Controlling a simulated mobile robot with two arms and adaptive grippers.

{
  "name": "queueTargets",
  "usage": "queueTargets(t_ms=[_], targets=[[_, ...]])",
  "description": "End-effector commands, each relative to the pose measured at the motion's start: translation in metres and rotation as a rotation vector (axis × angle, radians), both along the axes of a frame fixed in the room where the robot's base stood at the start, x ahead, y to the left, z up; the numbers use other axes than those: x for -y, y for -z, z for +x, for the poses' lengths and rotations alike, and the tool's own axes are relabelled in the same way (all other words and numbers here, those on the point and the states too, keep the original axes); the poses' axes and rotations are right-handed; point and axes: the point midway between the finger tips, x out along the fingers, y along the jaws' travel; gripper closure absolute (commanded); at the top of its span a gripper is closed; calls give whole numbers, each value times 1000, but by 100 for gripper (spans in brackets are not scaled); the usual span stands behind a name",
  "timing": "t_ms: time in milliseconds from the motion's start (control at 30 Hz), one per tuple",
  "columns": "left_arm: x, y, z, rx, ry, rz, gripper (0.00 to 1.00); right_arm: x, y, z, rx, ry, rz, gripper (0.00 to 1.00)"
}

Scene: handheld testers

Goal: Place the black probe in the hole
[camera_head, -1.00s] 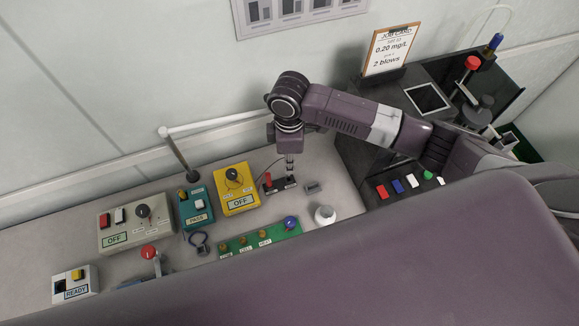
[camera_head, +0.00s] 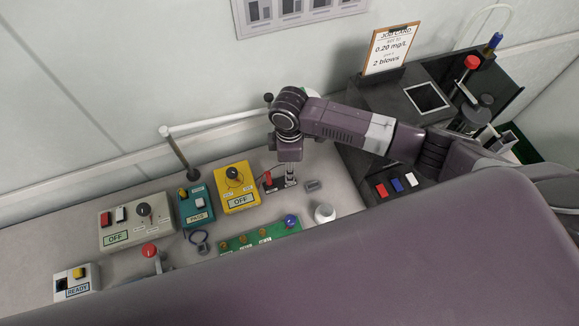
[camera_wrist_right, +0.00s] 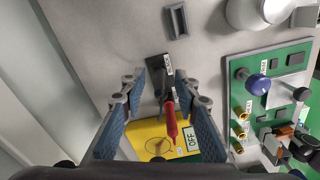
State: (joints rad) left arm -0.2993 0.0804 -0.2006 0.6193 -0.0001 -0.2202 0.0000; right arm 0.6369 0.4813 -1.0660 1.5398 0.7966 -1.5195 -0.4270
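My right gripper (camera_head: 291,174) points down over a small black holder beside the yellow tester (camera_head: 236,188). In the right wrist view, the gripper's (camera_wrist_right: 163,85) two blue-padded fingers are apart, on either side of the black holder (camera_wrist_right: 156,70). A red probe (camera_wrist_right: 170,121) stands in the holder and shows between the fingers; in the head view the red probe (camera_head: 267,178) is just left of the gripper. I cannot make out the black probe as a separate thing. A green board (camera_head: 262,241) has several brass sockets (camera_wrist_right: 238,131). My left gripper is not in view.
A small grey slotted block (camera_head: 312,185) and a white round container (camera_head: 324,213) stand right of the gripper. A teal box (camera_head: 196,207), a grey box (camera_head: 137,222) and a red-topped lever (camera_head: 149,250) are to the left. My purple arm hides the front edge.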

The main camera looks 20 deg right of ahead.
Motion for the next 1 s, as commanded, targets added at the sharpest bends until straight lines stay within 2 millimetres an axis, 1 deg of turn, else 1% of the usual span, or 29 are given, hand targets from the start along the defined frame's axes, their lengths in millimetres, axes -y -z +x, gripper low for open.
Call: queueTargets(t_ms=[167, 267, 367, 600, 700, 833, 1000], targets=[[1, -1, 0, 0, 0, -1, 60, 0, -3, 0, 1, 0, 0, 71], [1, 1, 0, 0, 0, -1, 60, 0, -11, 1, 2, -1, 1, 71], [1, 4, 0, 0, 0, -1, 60, 0, -29, 2, 5, 0, 2, 71], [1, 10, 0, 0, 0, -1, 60, 0, -81, 3, 5, -2, 3, 71], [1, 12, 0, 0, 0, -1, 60, 0, -99, 3, 3, 0, 1, 71], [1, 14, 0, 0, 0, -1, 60, 0, -115, 3, 2, 0, 1, 71], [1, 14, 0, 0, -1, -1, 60, 1, -123, 3, -1, 0, 1, 71]])
